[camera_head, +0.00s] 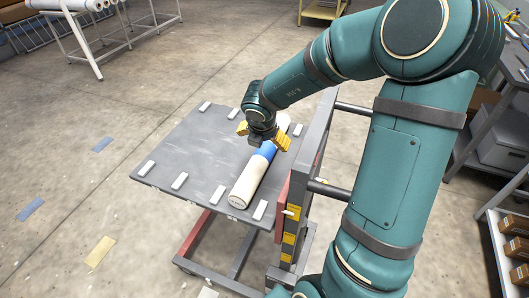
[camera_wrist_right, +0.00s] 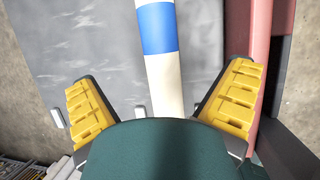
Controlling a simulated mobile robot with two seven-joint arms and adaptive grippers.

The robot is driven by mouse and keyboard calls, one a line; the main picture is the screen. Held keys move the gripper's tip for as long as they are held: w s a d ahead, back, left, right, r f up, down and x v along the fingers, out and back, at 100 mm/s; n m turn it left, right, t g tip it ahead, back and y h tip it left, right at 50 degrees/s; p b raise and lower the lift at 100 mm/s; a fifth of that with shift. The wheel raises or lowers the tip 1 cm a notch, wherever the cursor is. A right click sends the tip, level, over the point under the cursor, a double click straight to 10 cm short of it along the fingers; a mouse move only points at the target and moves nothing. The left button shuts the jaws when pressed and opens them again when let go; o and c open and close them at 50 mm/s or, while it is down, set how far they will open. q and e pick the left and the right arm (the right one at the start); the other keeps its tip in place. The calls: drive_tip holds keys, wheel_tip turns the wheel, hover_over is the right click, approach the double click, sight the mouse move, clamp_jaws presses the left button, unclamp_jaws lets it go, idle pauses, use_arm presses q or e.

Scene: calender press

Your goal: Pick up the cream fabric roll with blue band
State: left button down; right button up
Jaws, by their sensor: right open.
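The cream fabric roll with a blue band (camera_head: 249,184) lies on the grey top of a cart (camera_head: 190,150), near its right side. It also shows in the right wrist view (camera_wrist_right: 163,80), running up the middle with its blue band near the top. My right gripper (camera_head: 264,137) is over the roll, close to the blue band, and hides part of it. Its yellow fingers (camera_wrist_right: 163,100) are spread apart, one on each side of the roll in the wrist view. I cannot tell the exact height between fingers and roll. My left gripper is not in view.
Small white blocks (camera_head: 180,181) line the edges of the cart top. A dark upright frame with a red panel (camera_head: 283,205) stands at the cart's right side. A rack with white rolls (camera_head: 75,5) is at the back left. Shelves with boxes (camera_head: 512,245) stand at right.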

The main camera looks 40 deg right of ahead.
sight(264, 151)
drive_tip(key=b+x, duration=0.2)
drive_tip(key=x, duration=0.5)
drive_tip(key=shift+f+b, duration=0.15)
drive_tip(key=shift+b, duration=0.2)
drive_tip(key=shift+b+x, duration=1.3)
drive_tip(key=shift+x, duration=1.9)
drive_tip(key=shift+w+a, duration=0.1)
drive_tip(key=shift+c, duration=0.6)
drive_tip(key=c, duration=1.3)
